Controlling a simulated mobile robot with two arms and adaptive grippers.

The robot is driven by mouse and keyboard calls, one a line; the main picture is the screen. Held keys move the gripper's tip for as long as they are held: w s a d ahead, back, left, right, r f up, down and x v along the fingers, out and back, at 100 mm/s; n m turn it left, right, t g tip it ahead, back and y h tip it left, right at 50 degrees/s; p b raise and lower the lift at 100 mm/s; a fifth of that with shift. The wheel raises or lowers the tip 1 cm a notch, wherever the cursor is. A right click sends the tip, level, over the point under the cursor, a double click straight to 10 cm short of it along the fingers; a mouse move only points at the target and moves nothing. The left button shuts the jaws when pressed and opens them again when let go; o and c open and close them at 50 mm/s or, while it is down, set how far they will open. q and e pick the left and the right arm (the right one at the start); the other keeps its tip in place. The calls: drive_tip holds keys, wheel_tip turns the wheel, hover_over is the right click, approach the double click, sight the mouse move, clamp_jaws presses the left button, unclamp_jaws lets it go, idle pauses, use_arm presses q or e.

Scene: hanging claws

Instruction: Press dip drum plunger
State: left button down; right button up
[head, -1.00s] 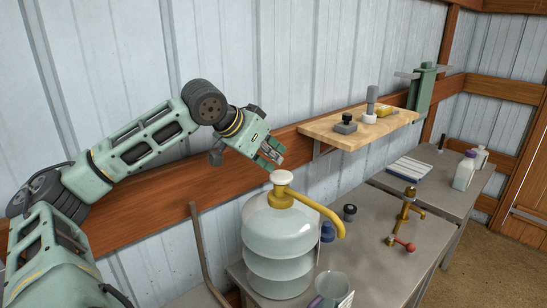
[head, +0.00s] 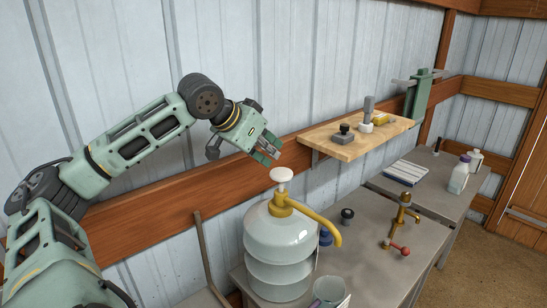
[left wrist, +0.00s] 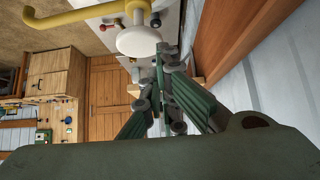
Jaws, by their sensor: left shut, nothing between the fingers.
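The dip drum (head: 281,250) is a ribbed, clear, pale jug on the near bench in the head view. Its yellow collar and curved spout (head: 325,225) point right. The white plunger cap (head: 281,174) stands up on a white stem above the collar; the cap also shows in the left wrist view (left wrist: 139,41). My left gripper (head: 269,152) is shut and empty, fingers pointing down, just above and slightly left of the cap. A small gap seems to lie between them. In the left wrist view the fingertips (left wrist: 163,62) are beside the cap. My right gripper is out of view.
A wooden shelf (head: 350,147) with small knobs and blocks is on the wall to the right. The bench (head: 375,275) holds a brass tap (head: 402,215), a dark knob (head: 347,215) and a clear cup (head: 328,291). The corrugated wall stands close behind my arm.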

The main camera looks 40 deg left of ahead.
use_arm(q)
drive_tip(key=b+v, duration=0.3)
drive_tip(key=v, duration=0.5)
drive_tip(key=shift+s+r+b, duration=0.2)
drive_tip(key=shift+b, duration=0.2)
drive_tip(key=shift+w, duration=0.1)
idle(0.5)
idle(1.4)
idle(0.8)
